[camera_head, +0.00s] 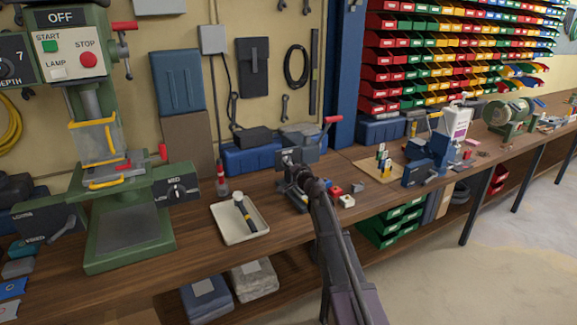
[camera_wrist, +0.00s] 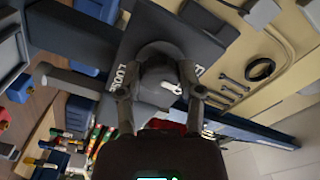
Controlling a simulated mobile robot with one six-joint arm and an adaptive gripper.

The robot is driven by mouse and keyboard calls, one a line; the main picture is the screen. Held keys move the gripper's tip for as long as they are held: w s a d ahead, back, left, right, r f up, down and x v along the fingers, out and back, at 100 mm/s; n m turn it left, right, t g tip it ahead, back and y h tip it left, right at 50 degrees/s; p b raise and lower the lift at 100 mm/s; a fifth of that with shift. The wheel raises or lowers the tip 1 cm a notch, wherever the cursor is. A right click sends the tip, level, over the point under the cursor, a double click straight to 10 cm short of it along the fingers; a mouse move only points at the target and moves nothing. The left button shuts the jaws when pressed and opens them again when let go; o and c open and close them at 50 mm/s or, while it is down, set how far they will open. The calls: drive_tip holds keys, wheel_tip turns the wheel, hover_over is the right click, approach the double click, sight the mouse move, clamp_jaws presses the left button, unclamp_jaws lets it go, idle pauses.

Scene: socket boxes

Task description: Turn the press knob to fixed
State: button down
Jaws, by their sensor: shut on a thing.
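The press (camera_head: 290,175) with a red-tipped lever stands mid-bench in the head view, beside a cream tray. Its dark panel (camera_wrist: 205,35) fills the upper middle of the wrist view. The grey round press knob (camera_wrist: 150,92) sits on that panel and bears a white pointer mark. White lettering shows on both sides of the knob; the left word looks like LOOSE, and the right one is mostly covered. My gripper (camera_wrist: 160,88) is shut on the knob, one finger on each side. In the head view my gripper (camera_head: 306,184) reaches the press front, and my arm hides part of it.
A green drill press (camera_head: 125,220) stands at the left. The cream tray (camera_head: 240,222) holds a hammer-like tool. Small red and white blocks (camera_head: 345,200) lie right of my gripper. A blue vise (camera_head: 425,165) stands farther right. Colored bins (camera_head: 440,55) cover the back wall.

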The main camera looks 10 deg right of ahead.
drive_tip(key=shift+w+n, duration=0.1)
drive_tip(key=shift+n, duration=0.2)
drive_tip(key=shift+c, duration=1.3)
unclamp_jaws()
drive_tip(key=v, duration=1.2)
